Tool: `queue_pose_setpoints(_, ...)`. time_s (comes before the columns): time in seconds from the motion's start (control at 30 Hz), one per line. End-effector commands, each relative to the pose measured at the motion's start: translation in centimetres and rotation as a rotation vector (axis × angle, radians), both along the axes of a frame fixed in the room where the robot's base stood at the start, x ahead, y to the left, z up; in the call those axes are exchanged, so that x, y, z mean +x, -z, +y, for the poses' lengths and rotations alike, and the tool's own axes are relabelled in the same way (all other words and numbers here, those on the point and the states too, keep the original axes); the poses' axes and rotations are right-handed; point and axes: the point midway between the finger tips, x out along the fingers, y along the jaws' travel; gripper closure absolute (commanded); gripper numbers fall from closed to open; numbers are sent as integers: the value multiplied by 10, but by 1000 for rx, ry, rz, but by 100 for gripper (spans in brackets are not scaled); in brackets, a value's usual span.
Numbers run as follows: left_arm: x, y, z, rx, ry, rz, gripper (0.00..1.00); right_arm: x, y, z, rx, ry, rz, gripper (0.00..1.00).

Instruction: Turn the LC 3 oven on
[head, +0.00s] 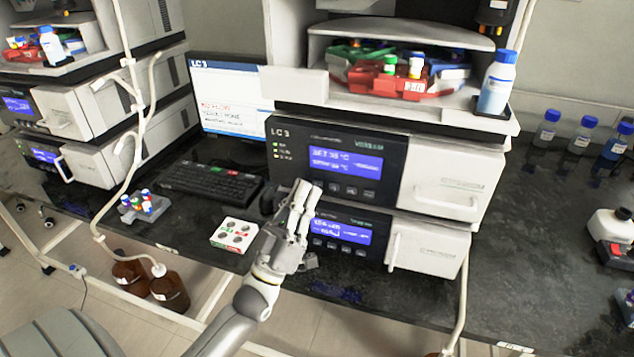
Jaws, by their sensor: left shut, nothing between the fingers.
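The LC 3 oven (440,165) is the upper dark-fronted unit of the central stack, with "LC 3" at its top left. Its blue display (345,163) is lit and shows a set temperature in °C. A row of small buttons (350,190) sits below the display, and small indicator lights (276,148) are at the left. My left gripper (308,184) is shut and empty, its fingertips in front of the oven's lower front, left of the buttons. Whether it touches the panel I cannot tell. It hides part of the lower panel. My right gripper is not in view.
A second unit with a blue display (342,231) stands under the oven. A monitor (230,100), keyboard (208,184) and white vial box (234,235) are to the left. A tray of bottles (420,85) sits on top.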

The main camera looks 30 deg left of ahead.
Motion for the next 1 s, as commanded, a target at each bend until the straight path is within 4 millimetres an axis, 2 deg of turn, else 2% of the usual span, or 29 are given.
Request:
queue_pose_setpoints(0.43, -6, 0, -1, 0, 0, 1, 100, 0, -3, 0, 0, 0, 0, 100)
queue_pose_setpoints(0.8, -41, -1, -10, -1, -1, 2, 100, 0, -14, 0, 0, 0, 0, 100)
queue_pose_setpoints(1.0, -52, 0, -12, -1, -1, 0, 100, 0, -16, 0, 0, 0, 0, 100)
